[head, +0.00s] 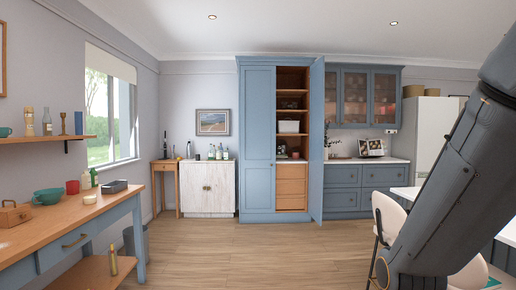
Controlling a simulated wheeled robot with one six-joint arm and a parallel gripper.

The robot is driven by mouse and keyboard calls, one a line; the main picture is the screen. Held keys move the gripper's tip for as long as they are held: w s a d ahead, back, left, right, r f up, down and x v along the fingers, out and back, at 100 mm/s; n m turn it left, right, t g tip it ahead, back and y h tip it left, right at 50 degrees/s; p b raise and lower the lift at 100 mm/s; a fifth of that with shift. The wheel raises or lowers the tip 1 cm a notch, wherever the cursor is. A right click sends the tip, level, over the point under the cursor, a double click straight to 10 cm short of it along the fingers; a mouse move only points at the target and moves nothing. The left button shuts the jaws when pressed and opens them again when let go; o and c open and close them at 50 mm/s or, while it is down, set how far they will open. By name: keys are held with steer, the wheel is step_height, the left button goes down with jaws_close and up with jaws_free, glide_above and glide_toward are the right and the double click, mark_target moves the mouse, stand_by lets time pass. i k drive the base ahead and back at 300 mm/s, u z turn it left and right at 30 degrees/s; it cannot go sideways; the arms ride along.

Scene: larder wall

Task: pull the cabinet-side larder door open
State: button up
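The tall blue larder (257,62) stands against the far wall. Its left door (257,140) is shut flat against the front. Its door on the side of the wall cabinets (316,140) stands swung outward, seen nearly edge-on, at the right of the opening. Inside, wooden shelves (292,92) and wooden drawers (291,187) show, with a white box (289,126) on a shelf. My arm crosses the right of the head view, far nearer than the larder. My gripper is out of the picture, so its state does not show.
Open wooden floor (220,250) lies before the larder. A blue workbench (95,228) with a wooden top stands at left, a whitish cabinet (208,190) left of the larder. A pale chair (390,220) and counter are at right, partly behind my arm.

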mark_target(257, 83)
steer(key=u, duration=0.15)
steer(key=i, duration=7.8)
steer(key=u, duration=0.05)
